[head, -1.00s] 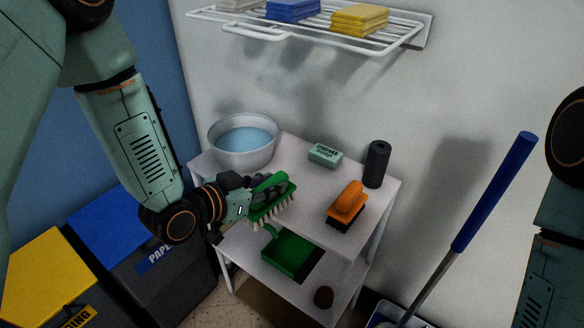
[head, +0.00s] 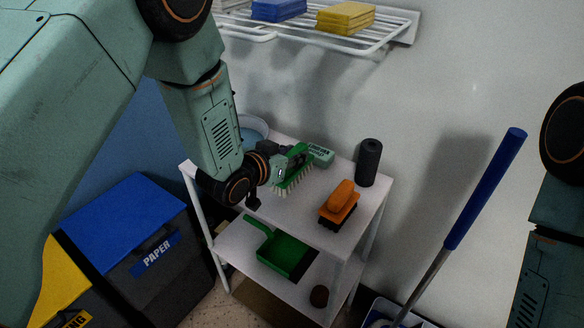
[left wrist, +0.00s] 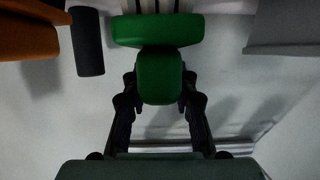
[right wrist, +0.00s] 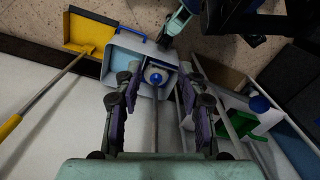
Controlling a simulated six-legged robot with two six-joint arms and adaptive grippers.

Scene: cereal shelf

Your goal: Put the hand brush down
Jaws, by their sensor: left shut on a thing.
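The hand brush (head: 297,163) has a green body and pale bristles that point down. My left gripper (head: 282,170) is shut on it, over the top of the white stand (head: 286,212). In the left wrist view the green hand brush (left wrist: 160,75) sits between the two fingers (left wrist: 160,92), bristles at the top edge. I cannot tell whether the bristles touch the stand top. My right gripper (right wrist: 155,90) shows only in its own wrist view, with its fingers apart and nothing clearly held between them.
On the stand top are an orange brush (head: 339,203), a dark cylinder (head: 368,162), a green-white box (head: 320,156) and a partly hidden basin (head: 255,126). A green dustpan (head: 284,254) lies on the lower shelf. A wire rack (head: 384,40) hangs above. A blue-handled pole (head: 484,190) leans at right.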

